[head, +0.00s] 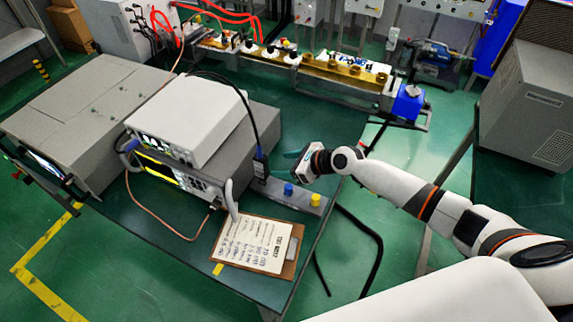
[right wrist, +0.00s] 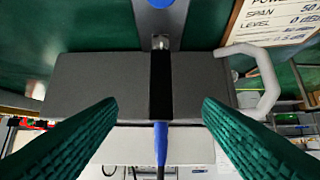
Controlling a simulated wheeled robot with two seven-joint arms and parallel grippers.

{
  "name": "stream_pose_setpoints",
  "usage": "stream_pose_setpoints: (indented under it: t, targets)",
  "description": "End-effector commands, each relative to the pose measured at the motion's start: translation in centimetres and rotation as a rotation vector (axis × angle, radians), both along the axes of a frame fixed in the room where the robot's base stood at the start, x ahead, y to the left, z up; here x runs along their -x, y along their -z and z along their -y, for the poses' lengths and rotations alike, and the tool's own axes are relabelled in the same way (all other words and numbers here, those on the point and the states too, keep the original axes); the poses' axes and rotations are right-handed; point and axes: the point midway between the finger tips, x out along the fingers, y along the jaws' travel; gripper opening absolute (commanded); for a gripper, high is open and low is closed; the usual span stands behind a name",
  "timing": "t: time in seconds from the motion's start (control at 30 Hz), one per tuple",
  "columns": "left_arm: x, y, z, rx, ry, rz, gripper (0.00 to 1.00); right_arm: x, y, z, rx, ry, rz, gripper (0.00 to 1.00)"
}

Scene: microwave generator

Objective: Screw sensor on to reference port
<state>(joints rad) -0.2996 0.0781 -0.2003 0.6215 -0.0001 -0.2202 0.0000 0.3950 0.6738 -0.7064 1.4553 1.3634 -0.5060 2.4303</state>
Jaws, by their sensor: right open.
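The sensor (head: 260,165) is a slim black body with a blue end and a black cable. It stands at the left end of a grey strip (head: 273,188), beside the stacked instruments. In the right wrist view the sensor (right wrist: 160,85) has a silver connector at its tip and a blue cable end. My right gripper (head: 291,161) is just right of the sensor. In the right wrist view its green ribbed fingers (right wrist: 160,108) are open, one on each side of the sensor, with gaps. I cannot make out the reference port. My left gripper is not in view.
A white instrument (head: 200,115) sits on a grey one with a yellow-lit screen and handles. A blue cap (head: 288,190) and a yellow cap (head: 315,199) stand on the strip. A clipboard (head: 255,245) lies in front. A copper-coloured cable (head: 160,228) loops at the instruments' front.

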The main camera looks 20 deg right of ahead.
Motion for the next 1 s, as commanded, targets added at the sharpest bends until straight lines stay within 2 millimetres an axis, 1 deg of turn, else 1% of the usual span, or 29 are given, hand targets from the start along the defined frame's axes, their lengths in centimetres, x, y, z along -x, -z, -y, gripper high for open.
stream_pose_setpoints:
  t: [0.17,0.53,0.6,0.8,1.0]
  targets:
    - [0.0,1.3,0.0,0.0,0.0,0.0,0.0,-0.7,1.0,-0.7,-0.001,0.001,0.0,0.61]
    - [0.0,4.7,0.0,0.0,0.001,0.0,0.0,-2.9,3.1,-3.0,0.001,-0.002,0.002,0.61]
    - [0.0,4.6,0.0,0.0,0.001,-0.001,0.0,-3.3,3.2,-3.4,-0.001,-0.001,0.0,0.61]
    - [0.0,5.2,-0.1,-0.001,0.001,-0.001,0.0,-4.5,4.2,-4.6,-0.001,-0.001,0.0,0.61]
    - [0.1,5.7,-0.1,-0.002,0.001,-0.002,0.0,-5.3,4.9,-5.3,0.0,-0.001,0.0,0.61]
